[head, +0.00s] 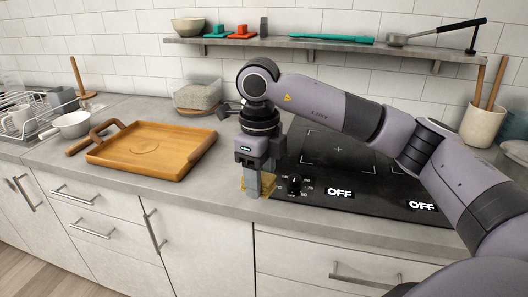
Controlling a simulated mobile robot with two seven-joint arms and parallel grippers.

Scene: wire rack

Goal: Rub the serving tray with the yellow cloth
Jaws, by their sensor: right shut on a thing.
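The serving tray (130,157) is an orange-brown wooden tray with handles, lying flat on the counter left of centre. A faint darker mark shows near its middle. My right gripper (253,190) points down at the counter's front, right of the tray and apart from it, beside the hob. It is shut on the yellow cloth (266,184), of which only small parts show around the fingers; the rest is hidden. My left gripper is not in view.
A glass container (197,97) stands behind the tray. A white bowl (72,124) and a dish rack (35,117) are at the left. Bare counter separates tray and gripper.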

